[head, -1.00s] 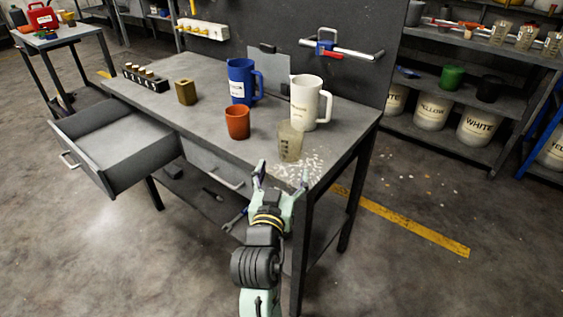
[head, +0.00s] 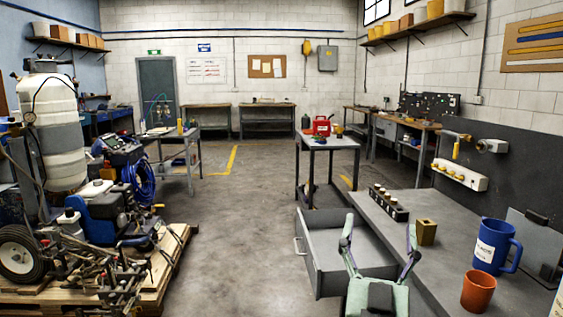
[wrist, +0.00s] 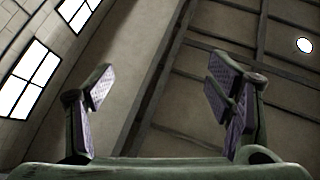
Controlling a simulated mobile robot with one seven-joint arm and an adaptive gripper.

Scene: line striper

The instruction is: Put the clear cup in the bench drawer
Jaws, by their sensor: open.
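The clear cup is not in view in either current frame. The bench drawer (head: 335,244) is pulled out from the left side of the grey workbench (head: 437,262), and the part of its inside that shows looks empty. My gripper (head: 380,238) is open and empty, pointing upward in front of the drawer in the head view and hiding part of it. In the wrist view my gripper (wrist: 158,95) has its two purple-padded fingers spread, with only wall, windows and ceiling beyond.
A blue mug (head: 494,246), an orange cup (head: 478,291), a brass block (head: 426,232) and a black holder (head: 388,204) stand on the bench. A line striper (head: 95,215) sits on a pallet at left. Open floor (head: 245,235) lies between them.

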